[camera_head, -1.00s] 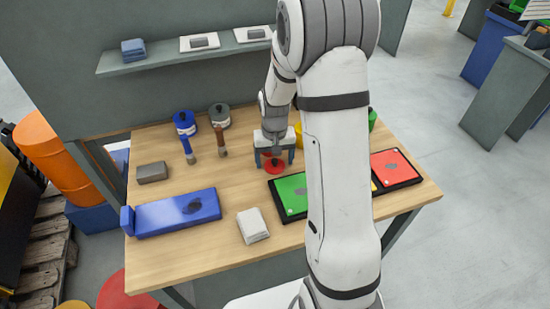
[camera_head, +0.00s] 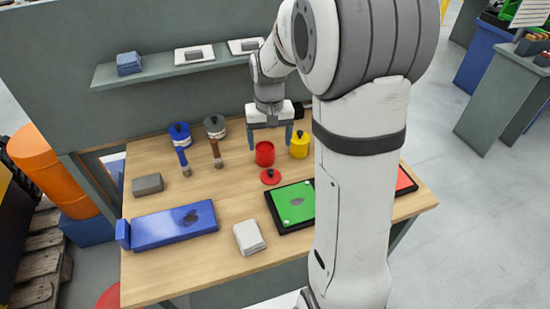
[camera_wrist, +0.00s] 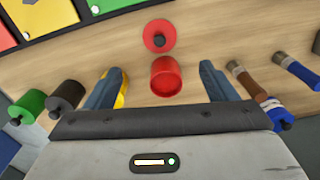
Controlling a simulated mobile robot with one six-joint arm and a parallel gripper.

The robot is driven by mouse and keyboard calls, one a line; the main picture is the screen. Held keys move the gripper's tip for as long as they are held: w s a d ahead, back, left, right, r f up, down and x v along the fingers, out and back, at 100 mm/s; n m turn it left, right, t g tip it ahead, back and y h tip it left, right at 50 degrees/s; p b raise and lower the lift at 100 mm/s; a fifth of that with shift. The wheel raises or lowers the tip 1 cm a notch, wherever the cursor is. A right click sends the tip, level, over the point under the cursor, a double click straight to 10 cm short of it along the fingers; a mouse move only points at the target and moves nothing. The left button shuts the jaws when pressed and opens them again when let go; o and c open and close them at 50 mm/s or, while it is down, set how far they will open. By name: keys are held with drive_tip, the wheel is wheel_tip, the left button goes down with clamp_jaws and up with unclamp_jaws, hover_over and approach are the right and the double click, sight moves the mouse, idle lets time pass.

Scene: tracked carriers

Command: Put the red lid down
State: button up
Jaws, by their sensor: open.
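The red lid (camera_head: 270,177), a flat disc with a dark knob, lies on the wooden table in front of the red can. It also shows in the wrist view (camera_wrist: 158,36). The red can (camera_head: 265,154) stands upright without a lid, and its open top shows in the wrist view (camera_wrist: 166,78). My gripper (camera_head: 269,140) is open and empty, raised above and behind the red can. In the wrist view its two fingers (camera_wrist: 161,88) are spread wide, one on each side of the can, with nothing between them.
A yellow can (camera_head: 299,146) stands right of the red can. Blue (camera_head: 180,133) and grey (camera_head: 215,127) lidded cans and two brushes are to the left.

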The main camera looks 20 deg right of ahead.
drive_tip(key=s+a+r+n+t, duration=0.1)
drive_tip(key=s+r, duration=0.2)
drive_tip(key=s, duration=0.6)
drive_tip(key=s+a+r+t, duration=0.1)
drive_tip(key=s+a+r, duration=0.1)
drive_tip(key=s, duration=0.8)
drive_tip(key=shift+s+a+r+n+t, duration=0.15)
drive_tip(key=shift+s+r+n+t, duration=0.2)
drive_tip(key=shift+r, duration=0.3)
drive_tip(key=shift+s, duration=0.3)
drive_tip(key=shift+c, duration=0.4)
